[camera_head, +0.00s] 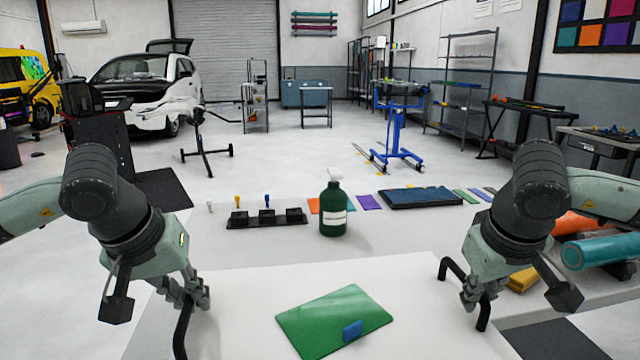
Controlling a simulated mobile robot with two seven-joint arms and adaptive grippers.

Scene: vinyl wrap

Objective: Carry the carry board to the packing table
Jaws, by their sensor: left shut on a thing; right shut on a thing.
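The carry board (415,285) is a flat white board with black bar handles at its left and right ends. It is in front of me in the head view, its near part cut off by the frame. My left gripper (192,298) is shut on the left handle (182,335). My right gripper (480,292) is shut on the right handle (484,315). A green sheet (318,315) lies on the board, with a small blue block (352,331) on its near right part. I cannot tell which table is the packing table.
A white worktop (275,243) beyond the board holds a green spray bottle (333,210), a black holder (266,219), colour swatches and a dark blue pad (420,197). Teal and orange rolls (600,250) lie at right. A blue stand (397,130) and a car (150,85) stand farther back.

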